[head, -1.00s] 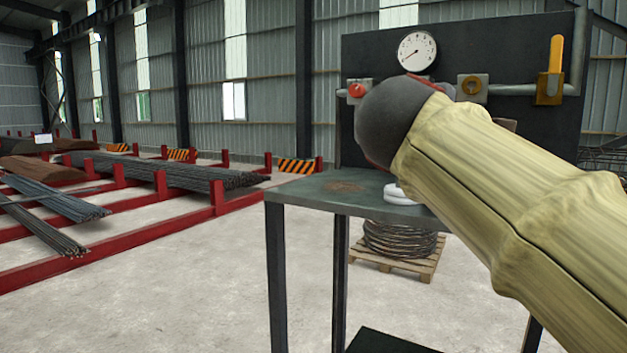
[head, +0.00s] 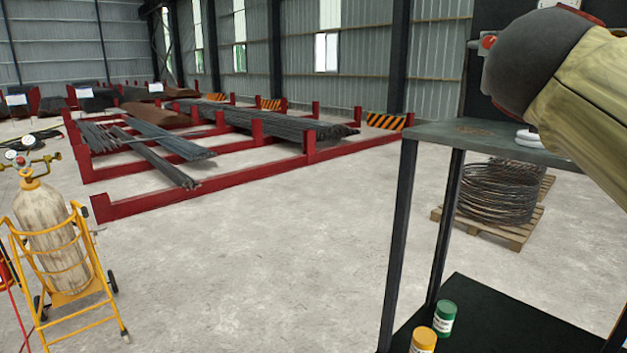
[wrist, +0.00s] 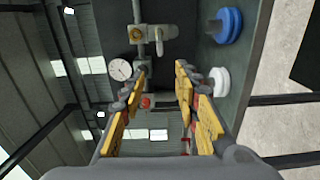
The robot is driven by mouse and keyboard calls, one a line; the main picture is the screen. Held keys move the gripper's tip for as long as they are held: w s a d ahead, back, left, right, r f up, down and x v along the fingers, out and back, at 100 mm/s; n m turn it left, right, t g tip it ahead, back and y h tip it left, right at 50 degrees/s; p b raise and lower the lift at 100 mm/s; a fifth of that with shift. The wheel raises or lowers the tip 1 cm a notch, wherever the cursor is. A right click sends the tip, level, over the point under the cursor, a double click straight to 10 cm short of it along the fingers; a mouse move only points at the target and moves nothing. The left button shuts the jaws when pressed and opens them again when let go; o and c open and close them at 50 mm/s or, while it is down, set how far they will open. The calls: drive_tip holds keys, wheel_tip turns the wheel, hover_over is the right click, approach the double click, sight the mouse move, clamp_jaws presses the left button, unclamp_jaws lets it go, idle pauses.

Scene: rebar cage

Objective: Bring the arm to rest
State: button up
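My gripper (wrist: 161,72) shows in the wrist view, its two yellow-padded fingers apart with nothing between them. In the head view my arm, in a beige sleeve with a dark grey joint, reaches in at the right, and my gripper is hidden. The arm is above the green-grey bench (head: 440,133). In the wrist view the bench top (wrist: 238,95) lies to the right of the fingers. A white disc-shaped piece (wrist: 219,80) and a blue one (wrist: 227,24) are on it. The dark panel with a round gauge (wrist: 120,69) and pipes lies beyond the fingers.
Two small pots, one green (head: 445,318) and one yellow (head: 423,341), stand on the bench's lower shelf (head: 500,315). A gas cylinder (head: 52,235) on a yellow cart stands at left. Red racks (head: 205,193) hold bars. A wire coil (head: 497,193) sits on a pallet. The middle floor is clear.

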drive_tip(key=a+f+m+g+y, duration=0.15)
drive_tip(key=a+f+y, duration=0.25)
drive_tip(key=f, duration=1.1)
drive_tip(key=a+f+m+g+y, duration=0.1)
drive_tip(key=a+f+m+y, duration=0.25)
drive_tip(key=f, duration=1.05)
drive_tip(key=s+a+f+m+g+y, duration=0.1)
drive_tip(key=s+a+f+y, duration=0.1)
drive_tip(key=s+a+f, duration=0.2)
drive_tip(key=s+a+f+m+g+y, duration=0.1)
drive_tip(key=s+a+f, duration=0.3)
drive_tip(key=f, duration=0.7)
drive_tip(key=s+a+f+m+g+y, duration=0.1)
drive_tip(key=s+a+f+y, duration=0.2)
drive_tip(key=s+f, duration=0.4)
drive_tip(key=shift+s+a+f, duration=0.4)
drive_tip(key=shift+a+f, duration=0.3)
drive_tip(key=shift+g, duration=0.25)
drive_tip(key=shift+o, duration=0.8)
